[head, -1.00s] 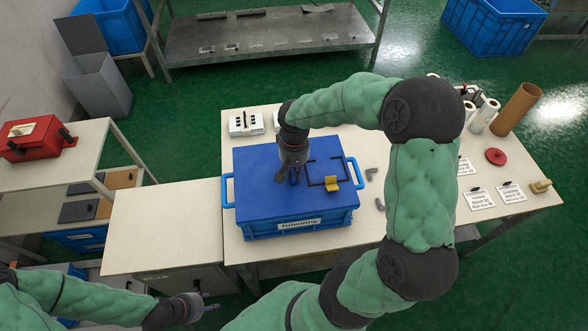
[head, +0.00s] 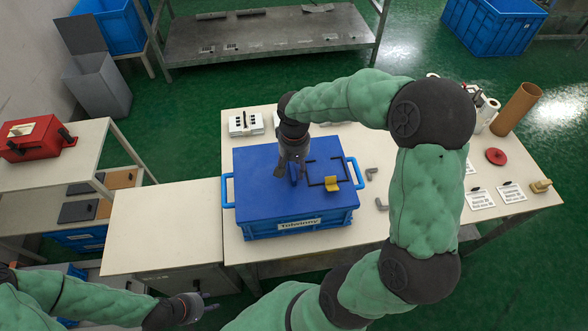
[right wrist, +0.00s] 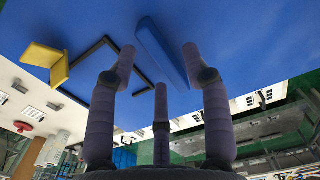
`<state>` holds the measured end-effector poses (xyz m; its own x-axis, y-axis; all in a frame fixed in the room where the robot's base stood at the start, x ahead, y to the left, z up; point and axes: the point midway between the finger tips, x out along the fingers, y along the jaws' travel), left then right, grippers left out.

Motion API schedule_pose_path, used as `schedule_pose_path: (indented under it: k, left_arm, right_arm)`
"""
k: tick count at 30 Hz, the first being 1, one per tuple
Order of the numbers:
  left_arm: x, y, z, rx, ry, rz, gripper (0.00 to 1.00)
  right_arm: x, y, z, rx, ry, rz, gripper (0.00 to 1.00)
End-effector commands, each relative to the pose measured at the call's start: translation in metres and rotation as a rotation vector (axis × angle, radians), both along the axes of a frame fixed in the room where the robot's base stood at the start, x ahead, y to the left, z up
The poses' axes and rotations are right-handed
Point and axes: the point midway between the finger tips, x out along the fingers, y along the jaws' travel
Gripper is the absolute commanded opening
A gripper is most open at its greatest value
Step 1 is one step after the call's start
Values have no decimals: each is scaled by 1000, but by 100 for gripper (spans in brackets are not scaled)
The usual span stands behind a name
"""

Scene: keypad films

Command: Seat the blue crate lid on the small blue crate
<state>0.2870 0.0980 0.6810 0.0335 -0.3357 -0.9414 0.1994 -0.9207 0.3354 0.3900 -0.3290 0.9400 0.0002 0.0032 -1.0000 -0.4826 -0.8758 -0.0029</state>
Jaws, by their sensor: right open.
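The blue crate lid (head: 262,193) lies flat on top of the small blue crate (head: 262,233), which has a white label on its front wall and side handles. From above I cannot tell whether its edges are fully seated. My right gripper (head: 292,180) points down over the lid's middle, open. In the right wrist view, its fingers (right wrist: 160,62) are spread around a raised blue bar (right wrist: 160,50) on the lid, and I see no clear grip on it. My left gripper (head: 203,303) hangs low at the left, away from the crate; its finger opening is unclear.
A black frame outline and a yellow bracket (head: 331,187) are on the lid's right part. Grey pieces (head: 371,174), cards, a red disc (head: 495,156) and a brown tube (head: 516,110) occupy the table's right. An empty cabinet top (head: 160,230) adjoins at left.

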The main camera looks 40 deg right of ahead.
Motion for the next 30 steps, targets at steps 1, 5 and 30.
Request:
schedule_pose_path:
  k: [1,5,30]
  left_arm:
    - [0,0,0,0,0,0,40]
    - [0,0,0,0,0,0,40]
    - [0,0,0,0,0,0,40]
  right_arm:
    - [1,0,12,-2,-6,1,49]
    - [1,0,38,-1,-5,0,49]
    - [0,0,96,0,-1,0,49]
